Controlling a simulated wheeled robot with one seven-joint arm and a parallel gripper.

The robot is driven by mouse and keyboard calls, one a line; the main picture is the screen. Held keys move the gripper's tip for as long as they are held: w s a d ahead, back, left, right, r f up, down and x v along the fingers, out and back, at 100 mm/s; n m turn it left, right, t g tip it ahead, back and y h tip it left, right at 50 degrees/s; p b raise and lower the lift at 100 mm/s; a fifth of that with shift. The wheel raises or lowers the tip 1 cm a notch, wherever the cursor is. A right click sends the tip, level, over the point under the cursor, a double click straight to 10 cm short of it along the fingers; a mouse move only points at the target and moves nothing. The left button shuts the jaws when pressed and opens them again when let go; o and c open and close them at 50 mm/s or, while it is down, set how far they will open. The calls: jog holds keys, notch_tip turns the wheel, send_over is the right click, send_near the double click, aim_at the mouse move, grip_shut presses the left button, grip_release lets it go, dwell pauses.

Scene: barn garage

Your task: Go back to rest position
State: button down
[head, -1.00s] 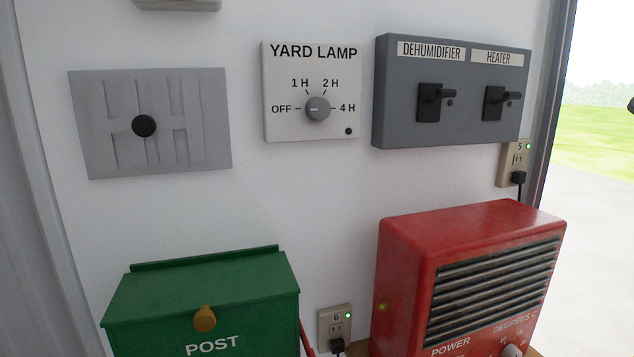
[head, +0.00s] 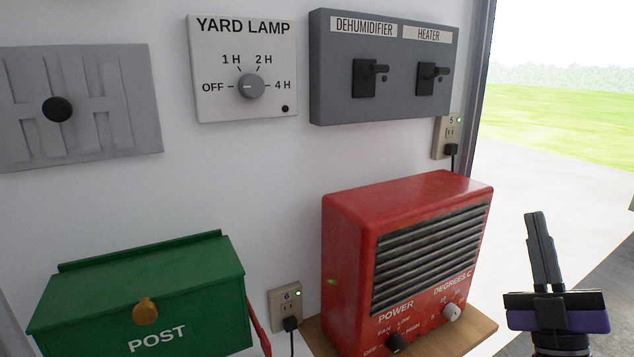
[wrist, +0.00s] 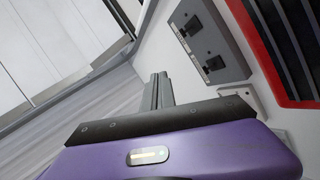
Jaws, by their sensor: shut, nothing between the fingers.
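My gripper (head: 538,222) is at the lower right of the head view, in front of the bright doorway and to the right of the red heater. Its two grey fingers point up and are together, with nothing between them. The wrist view also shows the shut fingers (wrist: 157,88) above the purple gripper body. My gripper touches nothing that I can see.
The red heater (head: 345,230) stands on a wooden shelf (head: 452,335). A green post box (head: 190,290), a yard lamp dial panel (head: 210,100), a grey switch box (head: 330,100) and a grey slotted plate (head: 120,120) are on the white wall. The doorway side is open.

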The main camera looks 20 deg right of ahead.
jog(key=s+a+f+m+g+y, duration=0.2)
jog(key=s+a+f+m+g, duration=0.15)
jog(key=a+f, duration=0.6)
jog(key=s+a+f+m+g+y, duration=0.2)
jog(key=s+a+f+m+g, duration=0.3)
jog(key=f, duration=0.7)
jog(key=s+a+f+n+g+y+b, duration=0.1)
jog(key=s+a+f+n+g+y, duration=0.2)
jog(key=s+a+f+y, duration=0.3)
jog(key=s+a+f, duration=0.3)
jog(key=s+a, duration=0.1)
jog(key=s, duration=0.3)
jog(key=shift+s+a+f+n+y, duration=0.2)
jog(key=shift+a+f+n+y, duration=0.1)
jog(key=shift+a+f+n, duration=0.1)
dwell(0.3)
